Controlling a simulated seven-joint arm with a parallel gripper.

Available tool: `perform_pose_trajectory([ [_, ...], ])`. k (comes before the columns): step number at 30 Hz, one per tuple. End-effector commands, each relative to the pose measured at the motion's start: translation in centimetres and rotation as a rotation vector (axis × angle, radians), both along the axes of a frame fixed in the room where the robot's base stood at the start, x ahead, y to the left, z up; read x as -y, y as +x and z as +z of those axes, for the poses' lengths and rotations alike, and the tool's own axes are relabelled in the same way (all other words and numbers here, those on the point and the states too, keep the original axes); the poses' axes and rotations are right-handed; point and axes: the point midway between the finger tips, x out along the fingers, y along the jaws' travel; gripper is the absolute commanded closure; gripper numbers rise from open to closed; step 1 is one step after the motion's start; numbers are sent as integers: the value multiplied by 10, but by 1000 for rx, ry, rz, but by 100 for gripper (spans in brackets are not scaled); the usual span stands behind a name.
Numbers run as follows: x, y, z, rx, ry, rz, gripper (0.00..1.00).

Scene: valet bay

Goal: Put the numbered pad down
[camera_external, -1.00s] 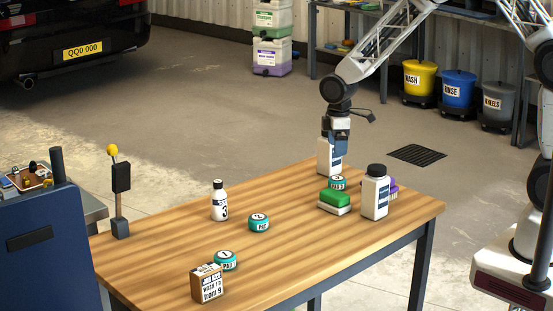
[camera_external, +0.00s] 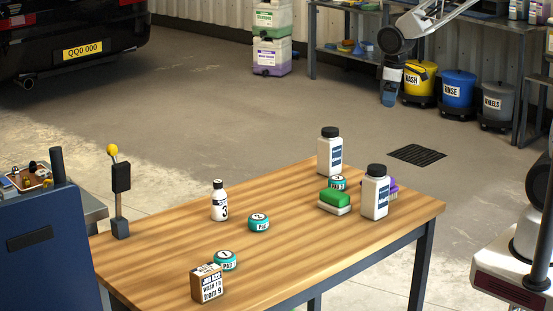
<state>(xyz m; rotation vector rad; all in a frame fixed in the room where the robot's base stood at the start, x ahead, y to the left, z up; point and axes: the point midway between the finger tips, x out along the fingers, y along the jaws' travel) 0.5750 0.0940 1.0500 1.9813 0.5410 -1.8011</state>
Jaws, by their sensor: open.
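Three round teal numbered pads rest on the wooden table (camera_external: 290,250). Pad 3 (camera_external: 337,184) sits towards the back right, partly hidden behind a green-and-white sponge block and in front of a white bottle. Pad 2 (camera_external: 259,222) is near the table's middle. Pad 1 (camera_external: 225,260) is nearer the front left, beside a job card block (camera_external: 207,283). My gripper (camera_external: 389,100) is open and empty, raised well away from the table and in line with the yellow bucket in the picture. Its fingertips are small and dark here.
White bottles (camera_external: 330,153) (camera_external: 375,194) stand around the green sponge block (camera_external: 335,199), with a purple item (camera_external: 393,188) behind the right one. A small numbered bottle (camera_external: 219,202) and a yellow-topped post (camera_external: 120,190) stand farther left. The front right of the table is clear.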

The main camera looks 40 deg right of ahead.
Motion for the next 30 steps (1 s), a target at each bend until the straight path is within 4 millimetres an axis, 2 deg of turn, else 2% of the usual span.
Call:
perform_pose_trajectory([
  [1,8,-12,11,11,4,-27,17],
  [6,29,-53,37,31,13,-126,17],
  [16,65,-138,74,77,36,-316,17],
  [24,86,-208,87,111,56,-468,17],
  [30,95,-245,88,129,68,-551,17],
])
